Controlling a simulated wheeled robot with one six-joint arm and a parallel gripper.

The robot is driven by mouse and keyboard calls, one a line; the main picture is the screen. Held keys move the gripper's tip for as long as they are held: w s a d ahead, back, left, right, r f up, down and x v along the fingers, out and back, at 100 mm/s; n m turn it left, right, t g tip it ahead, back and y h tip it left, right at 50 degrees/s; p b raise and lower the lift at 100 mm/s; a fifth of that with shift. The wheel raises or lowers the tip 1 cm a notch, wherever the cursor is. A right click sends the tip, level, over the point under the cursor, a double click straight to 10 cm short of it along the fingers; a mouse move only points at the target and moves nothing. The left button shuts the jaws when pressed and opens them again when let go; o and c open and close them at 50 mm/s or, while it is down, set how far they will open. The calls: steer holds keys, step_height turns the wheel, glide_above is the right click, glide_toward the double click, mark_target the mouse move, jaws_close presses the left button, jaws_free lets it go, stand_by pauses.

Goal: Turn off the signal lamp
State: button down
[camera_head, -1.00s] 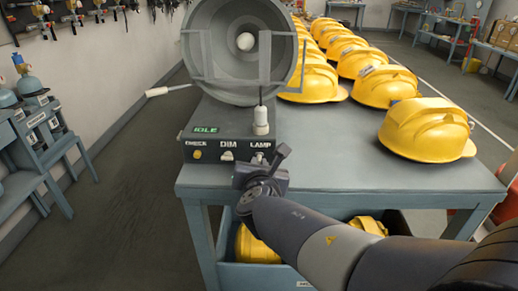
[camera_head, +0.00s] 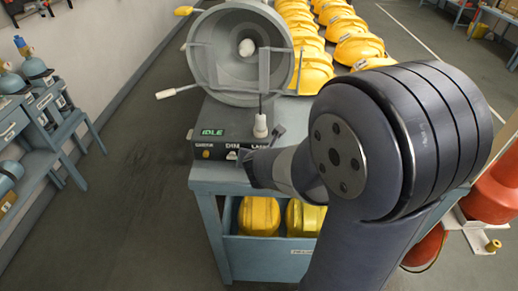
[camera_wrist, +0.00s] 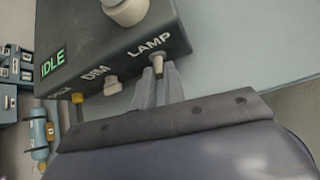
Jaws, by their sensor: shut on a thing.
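The signal lamp (camera_head: 200,60) is a large round grey lamp with a pale bulb (camera_head: 246,47), set in a bracket on a dark control box (camera_head: 190,136). In the head view my gripper (camera_head: 275,138) is at the box's right front, and my arm hides much of the area.
A white knob (camera_head: 260,127) stands on the box close to my gripper. The DIM knob (camera_wrist: 111,86) is left of the LAMP switch. Yellow helmets (camera_head: 312,72) cover the table behind. A bin (camera_head: 262,262) with yellow helmets is below. Red equipment (camera_head: 492,195) stands at the right.

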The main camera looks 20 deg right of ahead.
steer(key=shift+w+r+g+p, duration=0.1)
steer(key=shift+g+p, duration=0.3)
steer(key=shift+p, duration=0.4)
steer(key=c, duration=1.5)
jaws_free()
steer(key=shift+r, duration=0.1)
steer(key=p+v, duration=0.5)
steer(key=v, duration=0.5)
steer(key=shift+s+r+p, duration=0.15)
steer(key=shift+s+p, duration=0.2)
